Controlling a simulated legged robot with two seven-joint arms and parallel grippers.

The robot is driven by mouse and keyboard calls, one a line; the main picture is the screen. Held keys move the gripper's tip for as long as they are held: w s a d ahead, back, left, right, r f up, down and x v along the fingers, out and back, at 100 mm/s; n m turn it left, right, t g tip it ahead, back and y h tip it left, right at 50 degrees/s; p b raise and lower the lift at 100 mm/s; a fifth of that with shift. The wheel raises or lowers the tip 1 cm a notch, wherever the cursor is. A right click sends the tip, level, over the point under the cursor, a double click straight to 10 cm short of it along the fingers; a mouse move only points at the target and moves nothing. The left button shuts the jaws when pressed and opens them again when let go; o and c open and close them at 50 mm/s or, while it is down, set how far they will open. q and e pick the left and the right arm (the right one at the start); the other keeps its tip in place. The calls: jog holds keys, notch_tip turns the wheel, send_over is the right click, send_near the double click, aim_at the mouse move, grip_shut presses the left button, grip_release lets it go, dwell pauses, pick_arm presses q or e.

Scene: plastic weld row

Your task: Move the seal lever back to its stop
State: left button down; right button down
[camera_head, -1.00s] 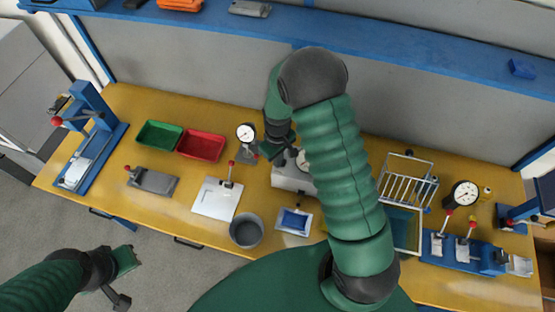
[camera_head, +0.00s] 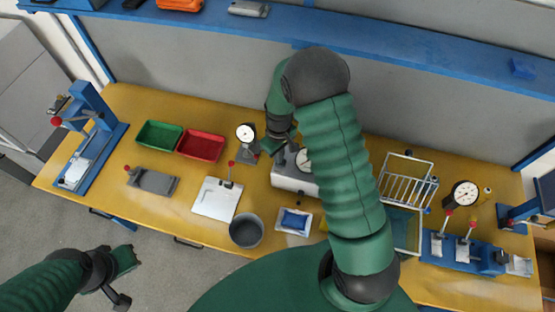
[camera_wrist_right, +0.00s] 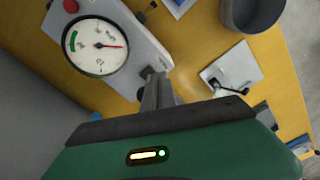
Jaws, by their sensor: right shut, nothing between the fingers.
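Several levers with red knobs show, and I cannot tell for sure which is the seal lever. One stands on a white plate (camera_head: 216,203), with its red knob (camera_head: 231,164) upright. A white box with a round dial (camera_head: 292,180) sits beside my right gripper (camera_head: 264,148). In the right wrist view the white box (camera_wrist_right: 125,42) lies just beyond the fingers (camera_wrist_right: 155,80), which are shut and empty; contact cannot be told. My left gripper (camera_head: 122,280) hangs in front of the bench, and its jaws are unclear. My right arm hides part of the bench middle.
A green bin (camera_head: 159,135), a red bin (camera_head: 201,146) and a gauge on a stand (camera_head: 246,132) are behind. A grey bucket (camera_head: 246,230) and a tray with a blue packet (camera_head: 294,220) are in front. A wire rack (camera_head: 408,182) and blue fixture (camera_head: 465,254) stand right.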

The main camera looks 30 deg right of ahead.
jog(key=shift+w+d+f, duration=0.1)
jog(key=shift+w+d, duration=0.15)
jog(key=shift+d, duration=0.1)
jog(key=shift+w+d+f, duration=0.1)
jog(key=shift+w+d, duration=0.1)
jog(key=shift+d, duration=0.1)
dwell(0.4)
